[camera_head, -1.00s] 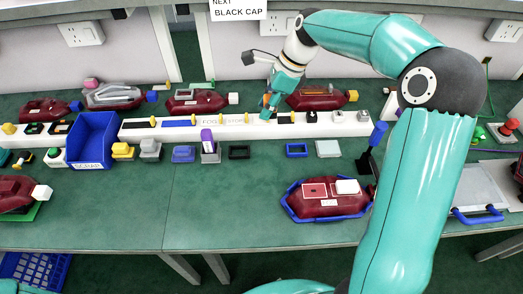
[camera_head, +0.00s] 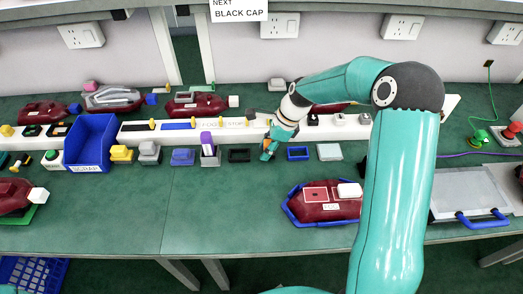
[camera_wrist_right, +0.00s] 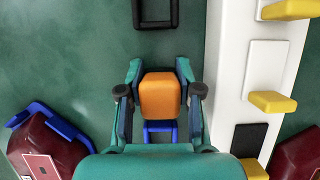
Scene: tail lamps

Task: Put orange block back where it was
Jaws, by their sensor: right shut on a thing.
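My right gripper (camera_head: 267,152) is in front of the long white rail, between a black frame (camera_head: 239,156) and a blue frame (camera_head: 298,153). In the wrist view the right gripper (camera_wrist_right: 160,76) is shut on the orange block (camera_wrist_right: 159,98), with a finger on each side. The block is above the green bench; its exact height I cannot tell. The black frame (camera_wrist_right: 154,25) shows ahead of the fingertips. The blue frame (camera_wrist_right: 160,127) is partly hidden behind the block. My left gripper is not in view.
The white rail (camera_head: 353,126) holds yellow, black and other small parts. A purple-topped item (camera_head: 207,145), a grey frame (camera_head: 329,151) and a blue scrap bin (camera_head: 90,140) line the bench. A dark red lamp (camera_head: 328,208) sits in a blue tray. The front middle is clear.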

